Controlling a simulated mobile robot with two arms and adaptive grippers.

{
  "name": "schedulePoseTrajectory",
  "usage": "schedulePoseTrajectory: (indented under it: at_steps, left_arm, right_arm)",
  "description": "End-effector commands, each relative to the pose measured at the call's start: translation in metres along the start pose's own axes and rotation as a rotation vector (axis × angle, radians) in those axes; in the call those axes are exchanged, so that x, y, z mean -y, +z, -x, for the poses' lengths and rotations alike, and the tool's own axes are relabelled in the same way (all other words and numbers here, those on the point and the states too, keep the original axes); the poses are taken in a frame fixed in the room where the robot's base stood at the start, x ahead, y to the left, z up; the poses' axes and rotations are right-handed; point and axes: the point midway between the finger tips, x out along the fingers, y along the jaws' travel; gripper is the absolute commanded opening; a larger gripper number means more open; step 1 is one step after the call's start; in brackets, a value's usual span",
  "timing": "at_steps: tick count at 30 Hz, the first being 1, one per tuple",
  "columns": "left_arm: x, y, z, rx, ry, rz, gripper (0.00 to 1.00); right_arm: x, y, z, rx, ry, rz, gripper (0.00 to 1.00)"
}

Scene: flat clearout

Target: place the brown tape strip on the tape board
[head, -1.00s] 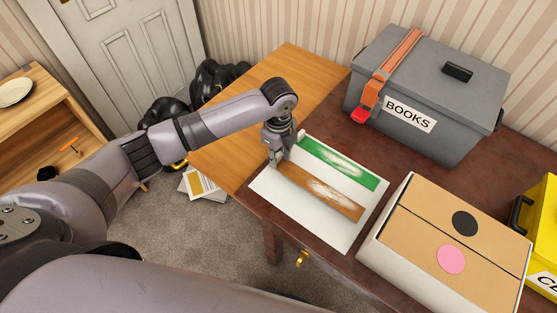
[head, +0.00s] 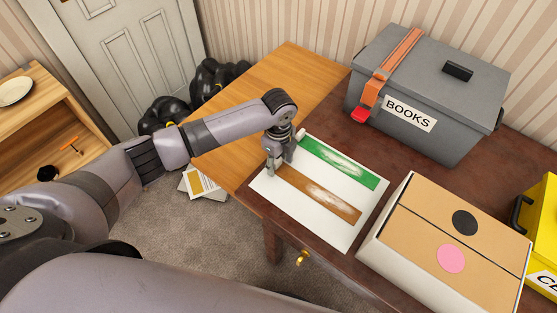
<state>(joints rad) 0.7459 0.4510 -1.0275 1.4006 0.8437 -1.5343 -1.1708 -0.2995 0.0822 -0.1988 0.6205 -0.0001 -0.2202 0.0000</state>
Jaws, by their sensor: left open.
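The white tape board (head: 335,232) lies flat on the dark brown table. The brown tape strip (head: 342,204) lies on the board's lower half, slanting down to the right, with a pale streak along its middle. A green strip (head: 362,178) lies on the board above it, roughly parallel. My left gripper (head: 271,173) is open at the upper left end of the brown strip, pointing down at the board. It hides part of that end. I cannot tell whether the fingers touch the strip. My right gripper is not in view.
A grey BOOKS box (head: 440,90) with an orange strap stands behind the board. A cardboard-topped box (head: 480,225) with black and pink dots stands close to its right. A yellow case (head: 545,230) is at the right edge. The light wood tabletop (head: 300,85) is clear.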

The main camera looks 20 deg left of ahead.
Motion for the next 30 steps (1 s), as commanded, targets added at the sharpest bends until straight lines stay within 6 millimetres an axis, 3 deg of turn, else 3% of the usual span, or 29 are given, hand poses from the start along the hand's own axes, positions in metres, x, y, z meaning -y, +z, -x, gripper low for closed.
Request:
schedulePoseTrajectory:
  at_steps: [10,24,30]
  left_arm:
    - [0.001,0.000,0.011,0.000,-0.003,0.000,0.47]
    - [0.001,0.000,0.103,0.001,-0.004,0.000,0.47]
    - [0.001,0.000,0.121,0.000,-0.001,0.000,0.47]
  right_arm:
    - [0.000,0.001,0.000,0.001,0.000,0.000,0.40]
    - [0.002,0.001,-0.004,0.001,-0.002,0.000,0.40]
    - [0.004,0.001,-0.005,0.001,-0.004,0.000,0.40]
